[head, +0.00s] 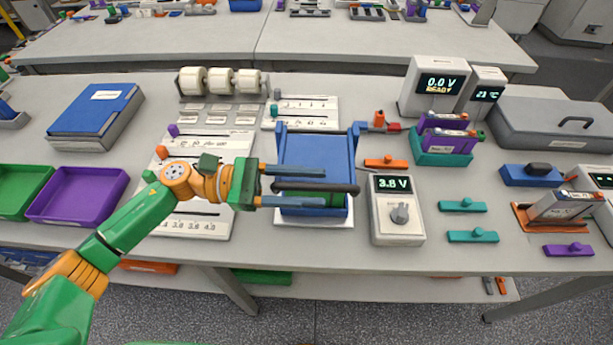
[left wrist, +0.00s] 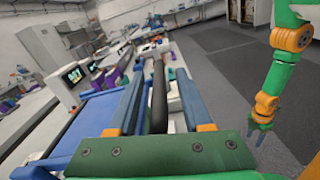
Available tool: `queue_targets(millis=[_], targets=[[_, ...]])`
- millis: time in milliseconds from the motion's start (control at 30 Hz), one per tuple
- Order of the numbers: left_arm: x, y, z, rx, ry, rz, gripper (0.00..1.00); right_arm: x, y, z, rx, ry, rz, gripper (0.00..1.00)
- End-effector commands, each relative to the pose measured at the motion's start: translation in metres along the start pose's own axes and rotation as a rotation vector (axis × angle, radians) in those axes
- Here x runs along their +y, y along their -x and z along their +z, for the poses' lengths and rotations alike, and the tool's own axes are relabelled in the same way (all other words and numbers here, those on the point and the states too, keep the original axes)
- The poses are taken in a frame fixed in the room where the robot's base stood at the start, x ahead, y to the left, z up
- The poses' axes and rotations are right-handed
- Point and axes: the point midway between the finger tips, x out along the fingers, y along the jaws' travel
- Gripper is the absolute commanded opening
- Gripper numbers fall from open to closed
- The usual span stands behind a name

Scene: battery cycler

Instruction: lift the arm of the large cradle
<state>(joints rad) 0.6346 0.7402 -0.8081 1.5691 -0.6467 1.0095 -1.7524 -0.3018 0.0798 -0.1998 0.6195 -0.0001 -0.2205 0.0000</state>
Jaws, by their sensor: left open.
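The large cradle is a blue frame (head: 316,152) on a white base at the middle of the table in the head view. A dark round bar (head: 342,189) crosses its front, with green showing below it. My left gripper (head: 325,187) comes in from the left. Its two fingers are open, one on the far side and one on the near side of the bar. In the left wrist view the bar (left wrist: 158,95) runs lengthwise between the two fingers (left wrist: 158,95), with gaps beside it. My right gripper (left wrist: 262,128) hangs at the right of that view; its jaw state is unclear.
A meter reading 3.8 V (head: 397,222) stands close to the right of the cradle. Orange clips (head: 386,163) and a purple-and-teal holder (head: 447,140) lie beyond it. A white scale board (head: 205,222) lies under my left arm. A purple tray (head: 80,194) is at left.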

Motion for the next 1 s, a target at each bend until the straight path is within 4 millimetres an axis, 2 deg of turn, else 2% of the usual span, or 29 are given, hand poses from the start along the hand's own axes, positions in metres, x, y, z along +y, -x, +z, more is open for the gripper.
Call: queue_targets(millis=[100, 133, 300, 1000], targets=[[-0.0001, 0.0003, -0.0011, 0.000, 0.000, 0.000, 0.49, -0.0002, -0.0011, -0.0003, 0.001, 0.000, 0.000, 0.50], [-0.0001, 0.0003, -0.0011, 0.000, 0.000, 0.000, 0.47, -0.0002, -0.0012, -0.0004, 0.001, 0.000, 0.000, 0.50], [-0.0001, 0.0005, -0.0010, 0.000, 0.000, 0.000, 0.01, -0.0002, -0.0013, -0.0011, 0.002, 0.000, 0.000, 0.50], [0.0002, 0.0008, -0.0007, 0.000, -0.001, 0.001, 0.00, -0.0002, -0.0012, -0.0018, 0.004, 0.000, 0.000, 0.50]])
